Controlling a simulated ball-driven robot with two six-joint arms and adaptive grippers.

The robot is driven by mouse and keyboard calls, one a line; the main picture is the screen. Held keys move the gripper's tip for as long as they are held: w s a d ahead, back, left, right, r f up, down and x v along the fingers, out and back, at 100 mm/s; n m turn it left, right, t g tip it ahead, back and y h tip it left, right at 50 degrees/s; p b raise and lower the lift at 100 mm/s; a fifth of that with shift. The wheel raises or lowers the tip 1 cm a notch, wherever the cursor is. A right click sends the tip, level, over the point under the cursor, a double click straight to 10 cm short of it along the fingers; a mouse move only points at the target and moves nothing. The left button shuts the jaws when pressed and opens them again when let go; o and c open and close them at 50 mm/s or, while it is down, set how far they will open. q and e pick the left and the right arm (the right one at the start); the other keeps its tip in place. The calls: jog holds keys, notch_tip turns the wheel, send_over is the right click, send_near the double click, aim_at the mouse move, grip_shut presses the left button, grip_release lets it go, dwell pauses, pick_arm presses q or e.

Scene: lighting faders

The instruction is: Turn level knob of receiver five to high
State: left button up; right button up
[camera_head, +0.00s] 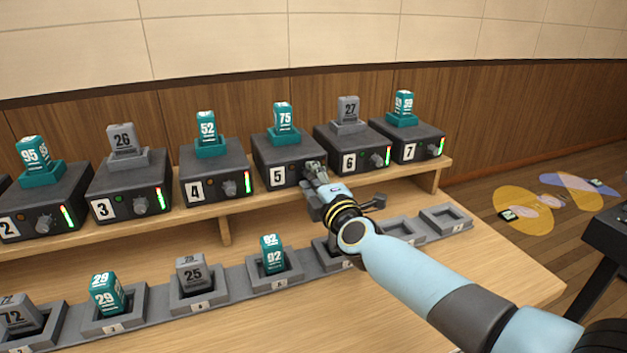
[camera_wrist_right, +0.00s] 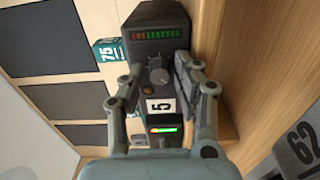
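Receiver five (camera_head: 283,148) is a dark box on the raised wooden shelf, with a white "5" label and a teal block marked 75 (camera_head: 283,117) on top. Its grey level knob (camera_wrist_right: 158,77) shows in the right wrist view, between the "5" label (camera_wrist_right: 160,105) and a dim red-to-green meter (camera_wrist_right: 155,35). My right gripper (camera_head: 315,172) is in front of the right part of receiver five and hides its meter in the head view. In the wrist view its fingers (camera_wrist_right: 158,68) are spread on either side of the knob; contact is unclear. My left gripper is not in view.
Receiver four (camera_head: 215,178) and receiver six (camera_head: 352,150) stand close on either side, their meters lit green. A row of grey trays (camera_head: 240,283), some holding numbered blocks, lies on the lower table below my right arm. The wooden wall is behind.

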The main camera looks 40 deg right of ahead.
jog(key=shift+c, duration=1.3)
grip_shut()
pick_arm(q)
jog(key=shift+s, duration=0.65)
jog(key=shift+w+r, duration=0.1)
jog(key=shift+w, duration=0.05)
